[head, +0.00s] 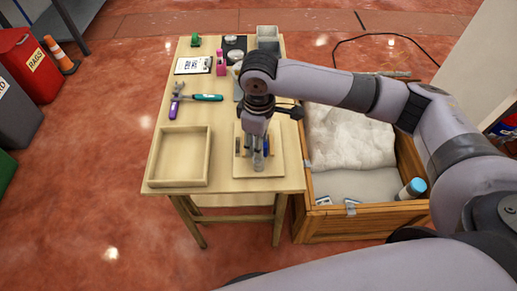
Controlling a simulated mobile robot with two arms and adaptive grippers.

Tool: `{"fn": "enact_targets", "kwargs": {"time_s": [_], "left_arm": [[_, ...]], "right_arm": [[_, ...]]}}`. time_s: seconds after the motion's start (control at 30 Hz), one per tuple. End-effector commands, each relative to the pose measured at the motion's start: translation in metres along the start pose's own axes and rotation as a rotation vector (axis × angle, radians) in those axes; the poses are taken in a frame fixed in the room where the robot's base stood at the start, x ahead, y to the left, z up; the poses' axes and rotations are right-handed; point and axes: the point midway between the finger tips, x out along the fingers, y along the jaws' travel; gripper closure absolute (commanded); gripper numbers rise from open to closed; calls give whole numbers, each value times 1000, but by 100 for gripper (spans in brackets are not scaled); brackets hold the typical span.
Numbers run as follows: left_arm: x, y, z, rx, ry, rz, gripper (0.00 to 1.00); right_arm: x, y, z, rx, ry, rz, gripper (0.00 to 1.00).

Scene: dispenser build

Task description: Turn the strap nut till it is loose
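My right gripper (258,160) points down over a light wooden board (271,168) on the front right of the table. Its fingers are at a small upright assembly on the board, with a dark post (238,146) on the left and a blue part (266,146) on the right. The strap nut cannot be made out; the gripper and wrist cover the middle of the assembly. Whether the fingers are shut on anything is too small to tell. My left gripper is out of view.
An empty wooden tray (180,184) sits left of the board on the table. Behind it lie a purple-handled tool (175,101), a teal-handled tool (207,97), a clipboard (193,65) and a pink item (220,62). A padded crate (363,220) stands right of the table.

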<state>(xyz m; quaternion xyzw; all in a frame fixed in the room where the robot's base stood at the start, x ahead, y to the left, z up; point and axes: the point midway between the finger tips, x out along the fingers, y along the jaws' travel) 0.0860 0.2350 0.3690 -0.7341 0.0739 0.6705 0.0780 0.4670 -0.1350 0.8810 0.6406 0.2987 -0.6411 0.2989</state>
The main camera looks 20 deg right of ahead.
Motion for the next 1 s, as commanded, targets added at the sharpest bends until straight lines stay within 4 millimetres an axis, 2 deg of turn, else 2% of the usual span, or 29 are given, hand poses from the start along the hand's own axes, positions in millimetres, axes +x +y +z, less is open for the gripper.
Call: {"fn": "enact_targets", "kwargs": {"time_s": [0.1,0.23,0.63,1.0], "left_arm": [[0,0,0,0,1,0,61],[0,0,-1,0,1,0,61],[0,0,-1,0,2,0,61],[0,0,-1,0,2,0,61]], "right_arm": [[20,0,0,1,-2,-1,62],[33,0,0,1,-1,0,62],[39,0,0,-1,1,0,62],[39,0,0,-1,1,1,87]]}}
